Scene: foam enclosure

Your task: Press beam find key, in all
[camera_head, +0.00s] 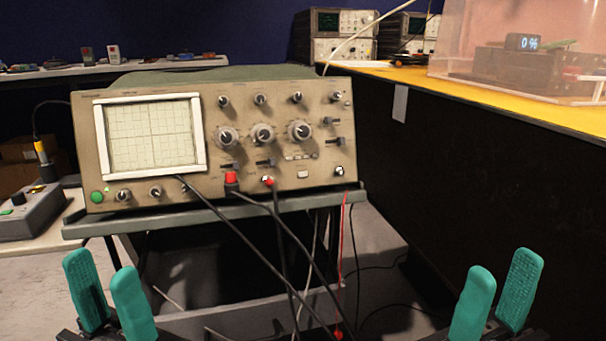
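A beige oscilloscope (215,180) stands on a grey cart shelf, its front panel facing me. Its screen (152,135) shows a grid and no clear trace. A small pale rectangular key (303,174) sits low on the right part of the panel; its label is too small to read, so I cannot tell if it is the beam find key. A green button (97,197) is at the lower left. My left gripper (107,280) is open and empty, below the panel's left end. My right gripper (498,285) is open and empty, right of the cart. Neither touches the oscilloscope.
Black cables with red plugs (231,178) hang from the panel's lower edge across the front. The cart shelf (100,228) juts out below. A dark bench side (480,170) with a yellow top stands at right. A grey control box (30,212) is at left.

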